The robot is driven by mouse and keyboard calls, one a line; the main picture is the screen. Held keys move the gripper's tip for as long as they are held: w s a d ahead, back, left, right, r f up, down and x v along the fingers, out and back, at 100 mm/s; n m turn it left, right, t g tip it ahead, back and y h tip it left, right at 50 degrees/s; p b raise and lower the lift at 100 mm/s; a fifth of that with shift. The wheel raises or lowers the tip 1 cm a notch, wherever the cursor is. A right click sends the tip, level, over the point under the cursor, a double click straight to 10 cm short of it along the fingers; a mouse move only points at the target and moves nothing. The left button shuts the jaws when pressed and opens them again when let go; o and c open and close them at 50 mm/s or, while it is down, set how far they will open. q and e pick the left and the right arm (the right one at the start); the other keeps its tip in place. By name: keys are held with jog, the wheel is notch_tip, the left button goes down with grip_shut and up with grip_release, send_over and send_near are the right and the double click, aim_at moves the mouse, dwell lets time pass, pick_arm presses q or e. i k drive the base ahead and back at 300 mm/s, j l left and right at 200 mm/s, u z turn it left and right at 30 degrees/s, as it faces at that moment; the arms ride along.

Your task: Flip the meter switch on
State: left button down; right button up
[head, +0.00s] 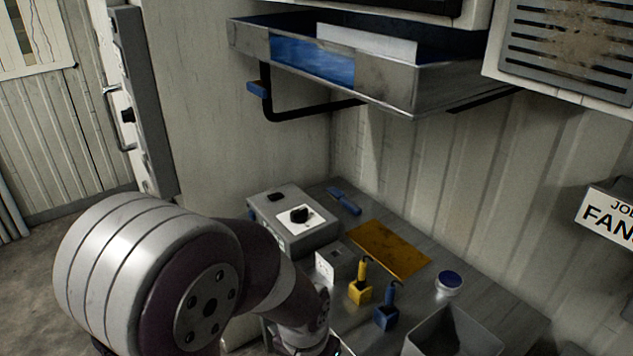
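A grey metal box (287,231) stands at the back left of the grey bench. On its sloped top is a black knob or switch (299,214) on a white plate, and a second small black part (276,197) sits behind it. This box may be the meter, but I cannot read its labels or tell the switch's position. My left arm comes in from the left, passes in front of the box and hides its lower front. The arm runs off the bottom edge, so my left gripper is out of view. My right arm and gripper are also out of view.
The bench holds a small light grey box (335,265), a yellow tool (360,285), a blue tool (386,308), an orange-yellow mat (388,248), a blue-lidded jar (449,283) and an open grey bin (470,335). A metal trough (385,82) overhangs the back.

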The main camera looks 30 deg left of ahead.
aim_at(278, 195)
jog(key=i+j+z, duration=0.2)
jog(key=j+z, duration=0.25)
jog(key=j, duration=0.95)
jog(key=j+z, duration=0.45)
jog(key=j, duration=1.7)
